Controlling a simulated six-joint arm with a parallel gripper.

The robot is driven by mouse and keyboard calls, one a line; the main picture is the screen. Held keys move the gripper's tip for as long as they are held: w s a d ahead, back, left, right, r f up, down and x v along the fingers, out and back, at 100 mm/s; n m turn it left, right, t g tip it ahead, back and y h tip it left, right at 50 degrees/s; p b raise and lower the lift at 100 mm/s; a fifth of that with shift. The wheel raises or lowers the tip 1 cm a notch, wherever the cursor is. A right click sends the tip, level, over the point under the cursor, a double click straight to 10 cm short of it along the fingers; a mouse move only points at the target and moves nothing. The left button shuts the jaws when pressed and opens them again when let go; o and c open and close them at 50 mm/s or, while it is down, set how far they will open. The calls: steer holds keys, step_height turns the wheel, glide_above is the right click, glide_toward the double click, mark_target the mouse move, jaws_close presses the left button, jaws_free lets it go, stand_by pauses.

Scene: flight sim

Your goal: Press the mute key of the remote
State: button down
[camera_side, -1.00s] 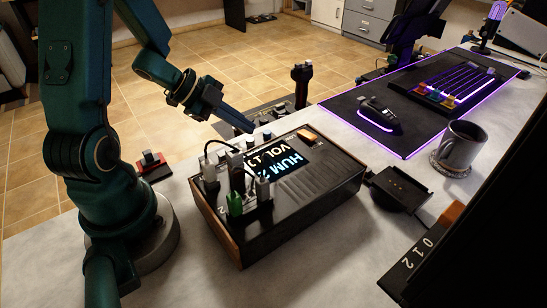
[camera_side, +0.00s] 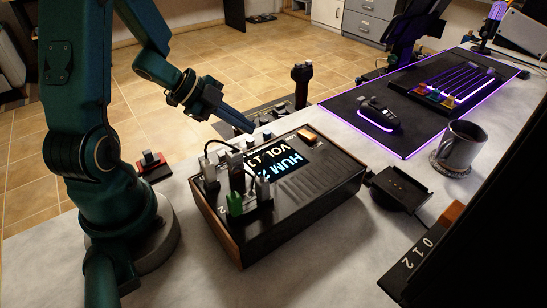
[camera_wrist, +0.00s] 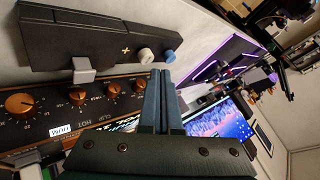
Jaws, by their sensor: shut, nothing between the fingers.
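My gripper (camera_side: 247,128) is shut and empty. In the side view its fingers point down and right, with the tips by the back edge of a black box with wooden sides (camera_side: 315,205). I cannot tell whether they touch it. In the wrist view the shut blue fingers (camera_wrist: 162,75) end close to a white knob (camera_wrist: 147,55) and a blue knob (camera_wrist: 169,57) on a dark panel (camera_wrist: 95,32). I cannot make out a remote or a mute key for certain in either view.
The box has a lit screen (camera_side: 291,162) and several plugs with a cable. A black dock (camera_side: 398,186), a mug (camera_side: 459,145) and a mouse (camera_side: 379,115) are to its right. A red-based switch (camera_side: 151,163) stands by my base.

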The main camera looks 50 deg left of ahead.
steer(key=shift+f, duration=0.4)
steer(key=shift+f, duration=0.45)
stand_by(0.7)
steer(key=shift+r, duration=0.9)
steer(key=shift+r, duration=2.5)
